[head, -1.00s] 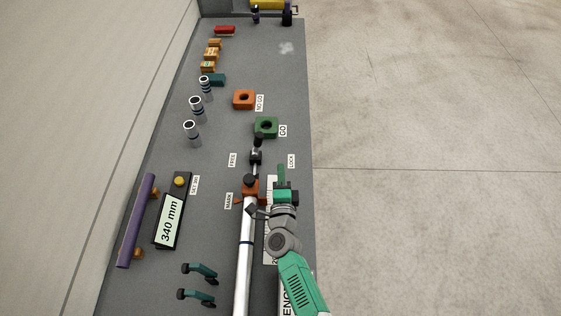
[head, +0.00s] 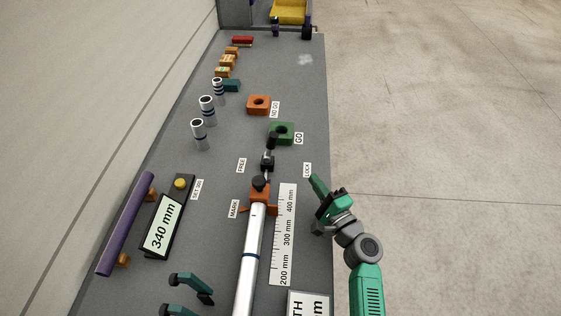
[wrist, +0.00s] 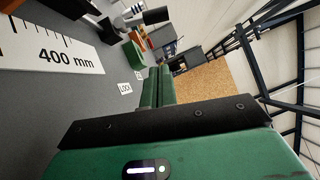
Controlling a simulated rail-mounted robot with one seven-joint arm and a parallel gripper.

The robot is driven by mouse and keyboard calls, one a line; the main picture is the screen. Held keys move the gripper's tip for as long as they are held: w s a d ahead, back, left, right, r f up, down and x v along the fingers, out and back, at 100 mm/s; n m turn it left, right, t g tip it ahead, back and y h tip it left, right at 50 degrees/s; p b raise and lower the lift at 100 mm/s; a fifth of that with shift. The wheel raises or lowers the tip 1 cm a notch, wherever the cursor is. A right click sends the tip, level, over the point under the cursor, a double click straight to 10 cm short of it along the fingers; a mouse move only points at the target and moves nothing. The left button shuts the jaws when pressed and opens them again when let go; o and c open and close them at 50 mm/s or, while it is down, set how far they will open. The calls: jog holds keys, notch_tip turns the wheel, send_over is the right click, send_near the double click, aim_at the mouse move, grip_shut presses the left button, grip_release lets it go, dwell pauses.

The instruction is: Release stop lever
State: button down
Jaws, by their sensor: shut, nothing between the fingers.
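My green gripper (head: 315,181) is shut and empty, near the LOCK label at the bench's right edge. It is apart from the lever, to its right. In the wrist view the shut fingers (wrist: 158,86) point past the LOCK label (wrist: 124,88); a black cylindrical part shows beyond, which I cannot identify surely.
A silver tube (head: 250,250) runs to the stop block beside a printed scale (head: 284,235). Green GO (head: 284,131) and orange NO GO (head: 259,104) blocks stand farther up. A 340 mm display (head: 162,228) is at left. Open floor lies right of the bench.

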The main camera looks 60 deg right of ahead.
aim_at(270, 146)
jog(key=shift+r, duration=0.1)
jog(key=w+a+b+x, duration=0.1)
jog(key=a+x, duration=0.1)
jog(key=x, duration=1.1)
jog(key=shift+w+a+r, duration=0.25)
jog(key=shift+a, duration=0.05)
